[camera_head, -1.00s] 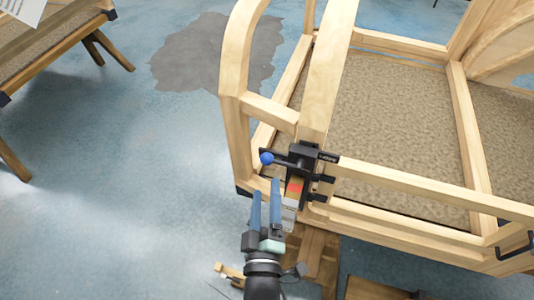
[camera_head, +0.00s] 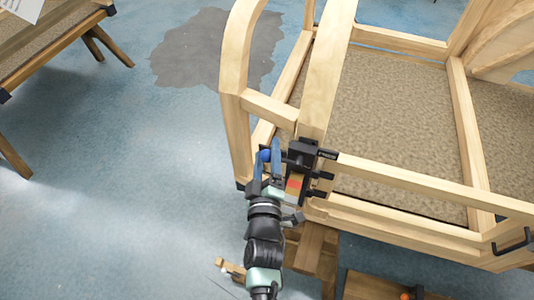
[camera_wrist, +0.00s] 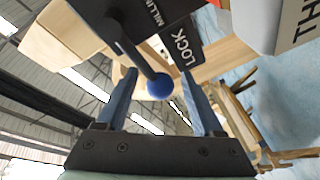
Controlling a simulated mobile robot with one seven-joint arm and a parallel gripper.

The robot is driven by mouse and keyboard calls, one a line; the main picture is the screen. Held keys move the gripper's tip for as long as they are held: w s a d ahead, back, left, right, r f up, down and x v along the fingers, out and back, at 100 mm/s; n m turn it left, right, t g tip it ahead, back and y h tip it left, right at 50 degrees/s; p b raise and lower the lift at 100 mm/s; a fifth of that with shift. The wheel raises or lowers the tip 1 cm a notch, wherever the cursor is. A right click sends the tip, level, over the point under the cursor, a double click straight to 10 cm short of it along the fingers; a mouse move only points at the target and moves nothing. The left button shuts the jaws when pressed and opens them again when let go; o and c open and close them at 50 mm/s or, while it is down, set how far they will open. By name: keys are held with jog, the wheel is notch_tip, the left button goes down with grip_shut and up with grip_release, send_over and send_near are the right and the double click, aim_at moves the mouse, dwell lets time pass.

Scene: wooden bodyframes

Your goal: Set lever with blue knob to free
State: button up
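The lever's blue knob (camera_wrist: 160,86) shows in the wrist view, at the end of a dark lever arm (camera_wrist: 138,58). In the head view the knob (camera_head: 265,155) sits at the left of a black clamp (camera_head: 303,156) on the wooden frame's corner. My gripper (camera_wrist: 157,75) is open, with one blue finger on each side of the knob and visible gaps to it. In the head view my gripper (camera_head: 267,148) is beside the clamp. A dark plate marked LOCK (camera_wrist: 187,52) is close to the knob. No label reading free can be made out.
The wooden bodyframe (camera_head: 400,178) rises around the clamp, with an upright post (camera_head: 235,130) just left of it. Open blue floor (camera_head: 130,200) lies to the left.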

grip_shut()
dwell(1.3)
